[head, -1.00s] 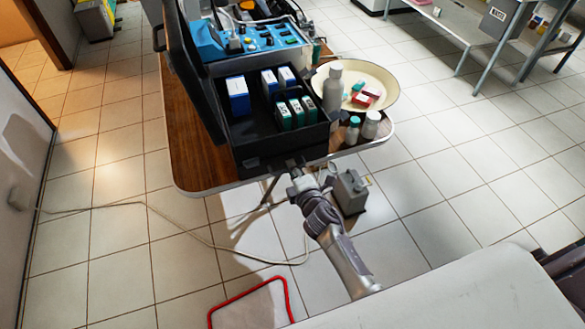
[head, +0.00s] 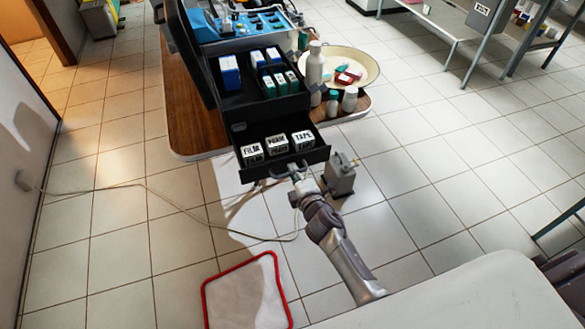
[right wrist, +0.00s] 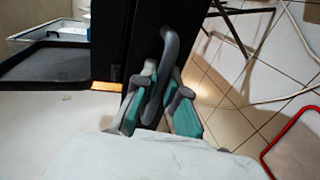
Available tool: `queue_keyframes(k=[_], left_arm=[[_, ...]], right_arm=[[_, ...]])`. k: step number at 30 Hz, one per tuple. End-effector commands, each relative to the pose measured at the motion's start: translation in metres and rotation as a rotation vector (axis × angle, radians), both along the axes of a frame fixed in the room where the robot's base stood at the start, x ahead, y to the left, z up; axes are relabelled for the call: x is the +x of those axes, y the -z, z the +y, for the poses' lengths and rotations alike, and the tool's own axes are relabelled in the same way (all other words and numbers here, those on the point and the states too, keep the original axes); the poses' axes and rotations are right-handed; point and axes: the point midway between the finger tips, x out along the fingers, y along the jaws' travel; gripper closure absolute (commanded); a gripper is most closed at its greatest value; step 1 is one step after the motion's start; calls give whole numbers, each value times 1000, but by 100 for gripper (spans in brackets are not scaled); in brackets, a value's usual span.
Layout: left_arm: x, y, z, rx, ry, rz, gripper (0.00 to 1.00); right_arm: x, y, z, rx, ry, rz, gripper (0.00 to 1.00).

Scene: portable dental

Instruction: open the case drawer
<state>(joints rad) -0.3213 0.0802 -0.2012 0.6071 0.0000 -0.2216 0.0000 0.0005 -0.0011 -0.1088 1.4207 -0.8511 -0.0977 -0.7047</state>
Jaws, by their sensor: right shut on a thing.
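The black case (head: 258,104) stands on the brown table with its drawer (head: 243,178) pulled out at the front. Inside the drawer are three white labelled boxes (head: 277,146); one reads TAPE. My right gripper (head: 295,173) is at the drawer's front. In the right wrist view my right gripper (right wrist: 160,108) has its green-padded fingers on either side of the dark curved drawer handle (right wrist: 169,62), shut on it. My left gripper is not in view.
The brown table (head: 190,110) has a round pan (head: 358,80) and several bottles (head: 333,102) at its right. A grey metal unit (head: 340,176) stands on the floor right of my right gripper. A cable and a red-edged mat (head: 246,296) lie on the tiles.

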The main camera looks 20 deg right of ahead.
Motion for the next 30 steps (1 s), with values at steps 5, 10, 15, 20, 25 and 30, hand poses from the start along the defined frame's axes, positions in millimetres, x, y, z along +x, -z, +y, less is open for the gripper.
queue_keyframes(k=[5, 10, 15, 20, 25, 30], left_arm=[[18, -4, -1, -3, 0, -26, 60], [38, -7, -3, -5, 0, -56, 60], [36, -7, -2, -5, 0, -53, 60], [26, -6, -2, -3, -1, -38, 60], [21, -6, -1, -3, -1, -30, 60], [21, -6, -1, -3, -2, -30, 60]], right_arm=[[-23, -1, -1, 2, 0, -1, 100], [-37, -1, -1, 2, -1, -1, 100], [-42, -1, -1, 2, 0, -3, 100], [-43, -1, -1, 1, 0, -3, 100], [-43, -1, -1, 1, -1, -3, 100], [-43, -1, -1, 1, -1, -3, 63]])
